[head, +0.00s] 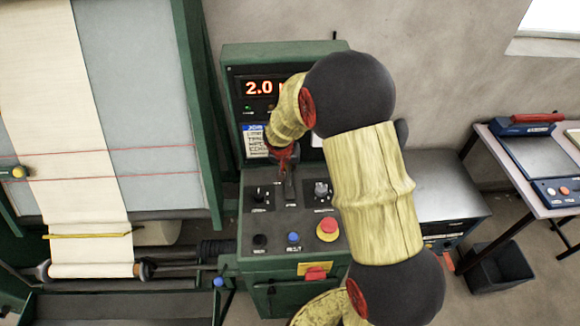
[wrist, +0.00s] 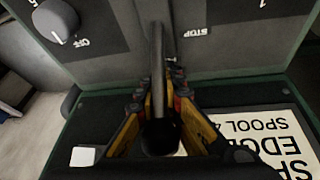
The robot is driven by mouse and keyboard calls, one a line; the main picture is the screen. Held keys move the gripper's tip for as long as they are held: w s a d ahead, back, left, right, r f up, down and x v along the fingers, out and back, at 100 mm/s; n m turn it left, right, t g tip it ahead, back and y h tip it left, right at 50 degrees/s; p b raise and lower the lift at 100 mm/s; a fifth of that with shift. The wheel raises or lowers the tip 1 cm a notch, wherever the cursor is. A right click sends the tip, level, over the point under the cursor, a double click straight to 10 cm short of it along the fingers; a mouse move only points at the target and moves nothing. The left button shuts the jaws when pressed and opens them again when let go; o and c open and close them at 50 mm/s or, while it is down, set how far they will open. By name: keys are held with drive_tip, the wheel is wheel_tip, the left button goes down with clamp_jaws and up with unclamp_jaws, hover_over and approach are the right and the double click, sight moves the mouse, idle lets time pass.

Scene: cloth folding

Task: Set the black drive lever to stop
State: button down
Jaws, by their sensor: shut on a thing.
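The black drive lever (head: 290,188) stands up from the middle of the sloped panel of the green control console. In the wrist view its dark shaft (wrist: 157,60) runs down the middle and ends in a rounded black knob between the fingers. My gripper (head: 284,160) is at the lever's top. In the wrist view my gripper (wrist: 160,122) is shut on the lever, with one yellow-padded finger on each side. A white STOP label (wrist: 198,32) shows on the panel to the right of the lever's base. The lever's exact setting is hard to tell.
The console (head: 230,190) has a red display reading 2.0 (head: 260,88). A grey knob (head: 321,189) is right of the lever, a black knob (head: 259,194) left. A red mushroom button (head: 327,229) and blue button (head: 293,238) are below. A cloth roll (head: 85,180) hangs left.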

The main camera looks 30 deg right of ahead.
sight(289, 173)
drive_tip(key=b, duration=0.2)
drive_tip(key=shift+w+r+t+b, duration=0.1)
drive_tip(key=shift+w+t+b, duration=0.05)
drive_tip(key=shift+t+b, duration=0.2)
drive_tip(key=t+b, duration=0.1)
drive_tip(key=b, duration=0.5)
drive_tip(key=s+r+h+b, duration=0.1)
drive_tip(key=b, duration=0.5)
drive_tip(key=shift+s+a+r+t, duration=0.1)
drive_tip(key=shift+a+r+t, duration=0.1)
drive_tip(key=shift+a+t, duration=0.15)
drive_tip(key=shift+s+b, duration=0.1)
drive_tip(key=shift+b, duration=0.5)
drive_tip(key=shift+s+a+r+b, duration=0.2)
drive_tip(key=shift+s+r+b, duration=0.4)
drive_tip(key=shift+b, duration=0.2)
drive_tip(key=shift+r, duration=0.2)
drive_tip(key=c, duration=2.3)
unclamp_jaws()
drive_tip(key=shift+c, duration=0.2)
drive_tip(key=shift+o, duration=0.6)
drive_tip(key=shift+s, duration=0.2)
drive_tip(key=o, duration=0.3)
drive_tip(key=shift+s+a+f, duration=0.1)
drive_tip(key=shift+f, duration=0.2)
